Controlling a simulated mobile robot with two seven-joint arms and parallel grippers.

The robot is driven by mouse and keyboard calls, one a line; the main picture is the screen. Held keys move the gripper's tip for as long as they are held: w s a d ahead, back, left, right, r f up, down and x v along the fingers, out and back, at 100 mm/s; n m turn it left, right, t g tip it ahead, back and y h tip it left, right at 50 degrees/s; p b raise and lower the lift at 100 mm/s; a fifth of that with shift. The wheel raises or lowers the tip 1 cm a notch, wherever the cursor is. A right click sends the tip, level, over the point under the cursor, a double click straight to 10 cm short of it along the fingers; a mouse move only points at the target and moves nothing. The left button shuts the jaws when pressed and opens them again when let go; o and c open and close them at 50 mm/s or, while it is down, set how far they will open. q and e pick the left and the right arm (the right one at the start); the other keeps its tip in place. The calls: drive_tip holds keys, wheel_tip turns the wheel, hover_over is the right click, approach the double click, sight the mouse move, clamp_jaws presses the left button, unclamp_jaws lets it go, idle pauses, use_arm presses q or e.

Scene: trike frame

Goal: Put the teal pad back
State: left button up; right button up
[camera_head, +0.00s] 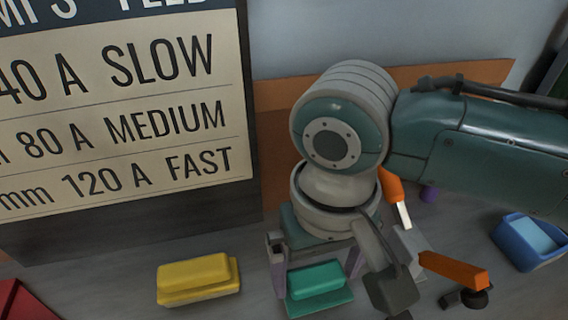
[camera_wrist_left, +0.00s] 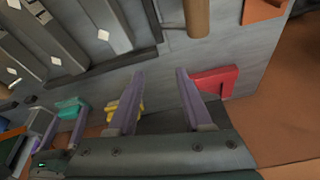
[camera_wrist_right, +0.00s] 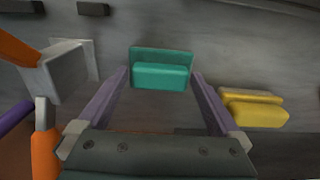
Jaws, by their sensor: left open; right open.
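The teal pad (camera_head: 318,279) is a raised block on a flat plate, on the grey surface in the head view. My right gripper (camera_head: 312,277) is open just above it, one finger toward each side. In the right wrist view the teal pad (camera_wrist_right: 161,75) shows between the open fingertips (camera_wrist_right: 158,74), with nothing gripped. I cannot tell whether the tips reach down beside it. My left gripper (camera_wrist_left: 160,74) is open and empty in the left wrist view, and out of the head view. The teal pad (camera_wrist_left: 70,107) also shows small there, near my right gripper's purple fingers.
A yellow pad (camera_head: 199,278) lies left of the teal one. A blue tray (camera_head: 531,241) stands at the right. An orange-handled tool (camera_head: 455,270) lies right of my right gripper. A red piece (camera_wrist_left: 214,80) is beside my left gripper. A large sign (camera_head: 120,110) stands behind at the left.

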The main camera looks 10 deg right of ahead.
sight(317, 276)
wheel_tip(317, 276, up, 12)
drive_tip(key=p, duration=0.4)
drive_tip(key=shift+r, duration=0.15)
